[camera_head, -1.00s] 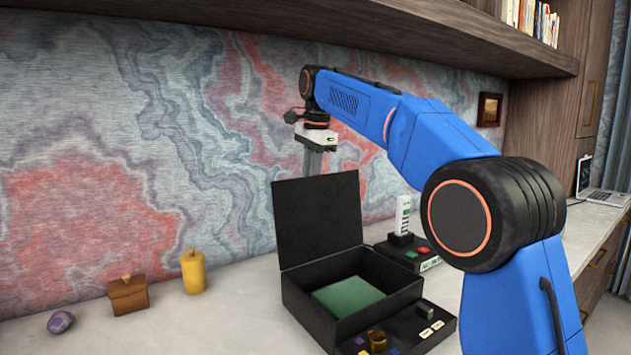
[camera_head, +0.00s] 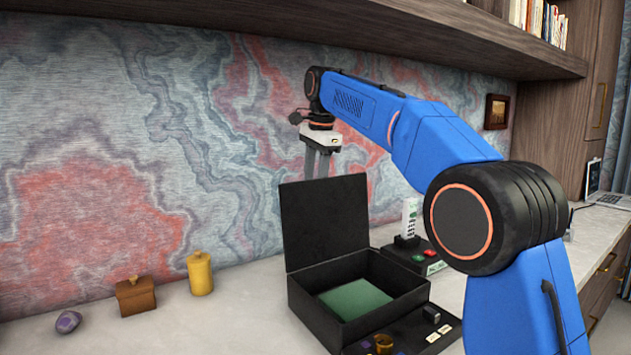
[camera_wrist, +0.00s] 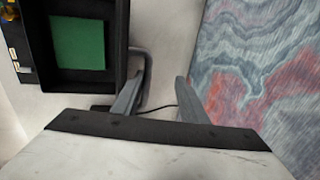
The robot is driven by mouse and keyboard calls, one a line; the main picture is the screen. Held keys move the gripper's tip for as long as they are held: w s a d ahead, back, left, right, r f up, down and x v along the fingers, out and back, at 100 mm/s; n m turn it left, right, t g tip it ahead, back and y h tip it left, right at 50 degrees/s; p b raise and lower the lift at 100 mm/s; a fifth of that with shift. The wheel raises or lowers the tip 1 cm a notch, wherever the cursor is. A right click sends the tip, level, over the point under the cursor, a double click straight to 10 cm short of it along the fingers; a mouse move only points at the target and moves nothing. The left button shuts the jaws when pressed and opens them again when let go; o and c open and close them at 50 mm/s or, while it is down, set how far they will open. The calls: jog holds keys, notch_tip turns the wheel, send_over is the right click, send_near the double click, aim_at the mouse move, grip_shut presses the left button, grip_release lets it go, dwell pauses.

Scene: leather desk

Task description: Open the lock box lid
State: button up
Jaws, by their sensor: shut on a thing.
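The lock box (camera_head: 300,305) is a black box on the desk with its lid (camera_head: 325,222) standing upright along the back. A green block or pad (camera_head: 355,298) lies inside, and it shows from above in the wrist view (camera_wrist: 77,42). My gripper (camera_head: 318,174) points down behind the lid's top edge, and the lid hides its fingertips in the head view. In the wrist view my gripper (camera_wrist: 161,68) is just right of the box's rear side. Its fingers look apart, beside a grey loop, and I cannot make out anything held between them.
A small black device (camera_head: 415,257) with red and green buttons stands right of the box. A yellow canister (camera_head: 200,275), a brown box (camera_head: 135,297) and a purple stone (camera_head: 68,322) stand at left. The patterned wall (camera_head: 130,130) is close behind. A shelf (camera_head: 470,35) hangs above.

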jog(key=shift+w+a+f, duration=0.3)
jog(key=shift+w+f, duration=0.05)
jog(key=shift+f, duration=0.25)
jog(key=shift+s+v, duration=0.1)
jog(key=shift+v, duration=2.15)
jog(key=shift+s+v, duration=0.15)
jog(key=shift+v, duration=2.05)
jog(key=shift+d+f, duration=0.1)
jog(key=shift+d, duration=0.1)
